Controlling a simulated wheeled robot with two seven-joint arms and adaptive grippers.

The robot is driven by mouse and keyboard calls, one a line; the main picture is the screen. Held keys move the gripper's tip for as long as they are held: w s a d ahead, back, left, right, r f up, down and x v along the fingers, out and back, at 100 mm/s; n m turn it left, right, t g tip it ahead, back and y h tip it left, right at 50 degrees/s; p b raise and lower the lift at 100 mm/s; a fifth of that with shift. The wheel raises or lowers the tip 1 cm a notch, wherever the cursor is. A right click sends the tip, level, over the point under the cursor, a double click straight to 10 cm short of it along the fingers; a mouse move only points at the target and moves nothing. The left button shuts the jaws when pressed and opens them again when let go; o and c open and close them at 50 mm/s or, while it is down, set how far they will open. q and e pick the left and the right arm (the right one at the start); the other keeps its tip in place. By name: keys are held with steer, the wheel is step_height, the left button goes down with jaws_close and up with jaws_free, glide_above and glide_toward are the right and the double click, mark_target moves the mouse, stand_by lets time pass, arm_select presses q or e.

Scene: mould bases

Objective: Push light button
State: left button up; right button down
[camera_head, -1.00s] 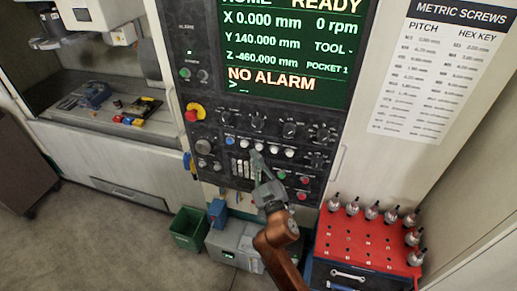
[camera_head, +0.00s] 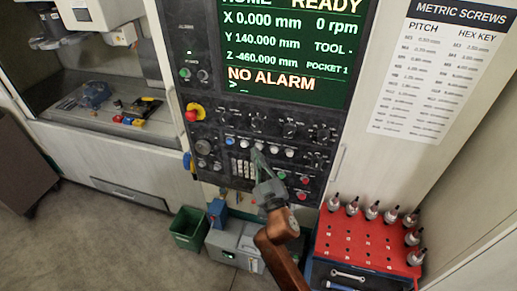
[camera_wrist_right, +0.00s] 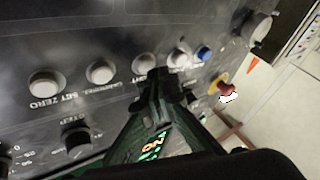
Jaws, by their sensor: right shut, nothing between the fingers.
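The light button is a round white button (camera_head: 259,147) in a row on the dark control panel. In the right wrist view it is a pale round button (camera_wrist_right: 146,63), with its label partly hidden and only the last letters showing. My right gripper (camera_head: 258,153) is shut and empty, its tips at the lower edge of this button in the head view. In the right wrist view the closed fingertips (camera_wrist_right: 160,76) overlap the button's lower right edge. I cannot tell whether they touch it. My left gripper is not in view.
A blue button (camera_head: 230,140) and other white buttons flank it closely. A red emergency knob (camera_head: 191,116) is at the panel's left. Below are a green bin (camera_head: 188,229), a grey toolbox (camera_head: 234,244) and a red tool rack (camera_head: 365,243) with several tool holders.

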steer(key=shift+w+d, duration=0.1)
steer(key=shift+w, duration=0.25)
stand_by(0.6)
steer(key=shift+s, duration=0.15)
steer(key=shift+s+a, duration=0.25)
steer(key=shift+s, duration=0.4)
steer(key=shift+s+a, duration=0.25)
steer(key=shift+s, duration=0.55)
steer(key=shift+s+a, duration=0.3)
steer(key=shift+s, duration=0.5)
steer(key=shift+s+a, duration=0.25)
steer(key=shift+s, duration=0.55)
stand_by(1.0)
